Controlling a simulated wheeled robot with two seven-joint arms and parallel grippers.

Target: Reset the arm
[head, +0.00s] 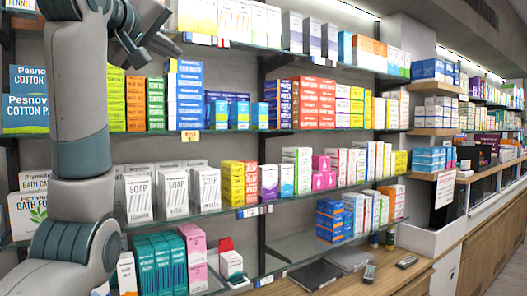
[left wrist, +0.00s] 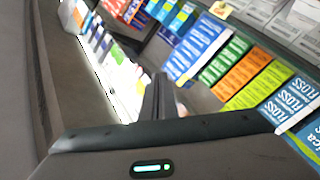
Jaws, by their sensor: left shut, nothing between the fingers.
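My left arm rises along the left side of the head view, grey and bent at its joints. My left gripper (head: 150,38) is at the top left, in front of the upper glass shelf. In the left wrist view its dark fingers (left wrist: 158,98) are together, with nothing held. Floss boxes (left wrist: 291,98) and other colored boxes lie beyond the fingers in that tilted view. My right gripper is not in view.
Glass shelves (head: 230,131) packed with boxes run along the wall close behind my arm. White soap boxes (head: 171,192) stand beside the arm. A wooden counter (head: 330,284) below holds small dark devices (head: 406,262). The aisle at lower right is clear.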

